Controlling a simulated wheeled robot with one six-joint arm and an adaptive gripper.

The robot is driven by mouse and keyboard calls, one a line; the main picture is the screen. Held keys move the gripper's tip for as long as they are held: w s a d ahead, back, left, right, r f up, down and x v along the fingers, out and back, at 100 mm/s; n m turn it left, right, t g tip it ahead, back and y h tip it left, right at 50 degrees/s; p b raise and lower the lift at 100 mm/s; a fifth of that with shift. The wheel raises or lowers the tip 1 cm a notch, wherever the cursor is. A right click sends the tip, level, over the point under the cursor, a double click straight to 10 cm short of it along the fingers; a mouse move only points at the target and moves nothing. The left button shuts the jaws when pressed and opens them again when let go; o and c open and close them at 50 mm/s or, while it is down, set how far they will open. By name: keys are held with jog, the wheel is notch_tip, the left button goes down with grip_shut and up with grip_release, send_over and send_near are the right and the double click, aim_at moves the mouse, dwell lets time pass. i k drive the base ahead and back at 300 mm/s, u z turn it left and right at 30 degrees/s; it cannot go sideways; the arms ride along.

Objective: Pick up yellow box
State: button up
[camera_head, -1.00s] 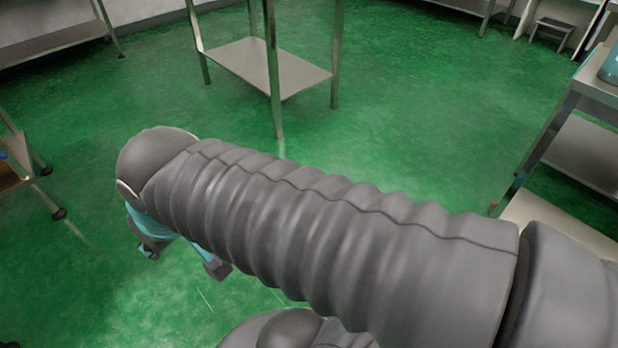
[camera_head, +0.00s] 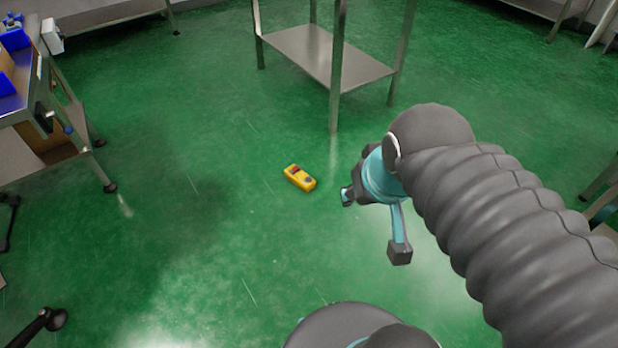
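The yellow box (camera_head: 300,178) lies on the green floor near the middle of the view. It is a small flat device with a dark patch at one end and a dark round mark at the other. My gripper (camera_head: 372,226) is to the right of it in the picture, apart from it. Its two teal fingers with dark tips are spread wide, and nothing shows between them. The gripper's base is partly hidden behind my grey sleeved arm.
A metal table with a low shelf (camera_head: 318,52) stands behind the box, its nearest leg close by. A workbench (camera_head: 22,95) with blue bins stands at the left. Dark feet show at the lower left. The floor (camera_head: 200,235) around the box is clear.

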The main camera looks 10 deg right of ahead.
aim_at(299, 178)
jog(key=u, duration=1.15)
jog(key=i, duration=2.45)
jog(key=z, duration=3.85)
